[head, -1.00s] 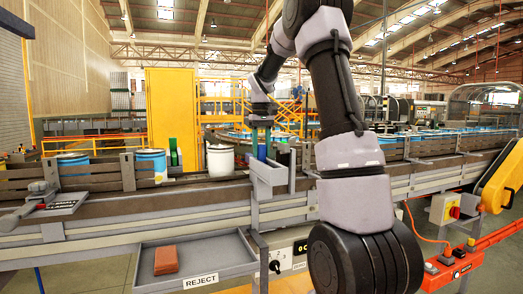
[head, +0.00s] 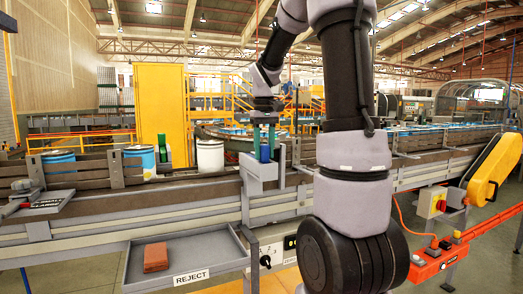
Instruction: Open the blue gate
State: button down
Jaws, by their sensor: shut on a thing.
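My gripper (head: 264,142) points down at the conveyor in the middle of the head view, with green-teal fingers. A small blue piece (head: 264,152) shows between the fingers, and the gripper is shut on it; it appears to be part of the blue gate. A pale grey box-like bracket (head: 262,173) stands just below the fingers at the conveyor's near side. The rest of the gate is hidden or too small to make out.
A white pail (head: 210,157), a green bottle (head: 162,148) and blue drums (head: 139,158) stand on the conveyor to the left. A REJECT tray (head: 215,254) with a red-brown brick (head: 156,257) sits in front. A yellow-guarded drive (head: 492,172) is at right.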

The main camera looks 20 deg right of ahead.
jog(key=shift+s, duration=0.15)
jog(key=shift+c, duration=2.2)
grip_release()
jog(key=shift+s, duration=0.1)
jog(key=shift+r, duration=0.15)
notch_tip(320, 180, up, 11)
jog(key=shift+f, duration=0.2)
jog(key=s+a+f+m+t+y, duration=0.1)
jog(key=s+a+f+m+t, duration=0.1)
jog(key=s, duration=0.7)
jog(key=s+a+f+m+t+y, duration=0.1)
jog(key=s+a+f+m+t, duration=0.1)
jog(key=s+a+t, duration=0.3)
jog(key=s+a+f, duration=0.1)
jog(key=s+a, duration=0.1)
jog(key=s, duration=0.1)
jog(key=shift+s+a+f, duration=0.15)
jog(key=shift+s, duration=0.2)
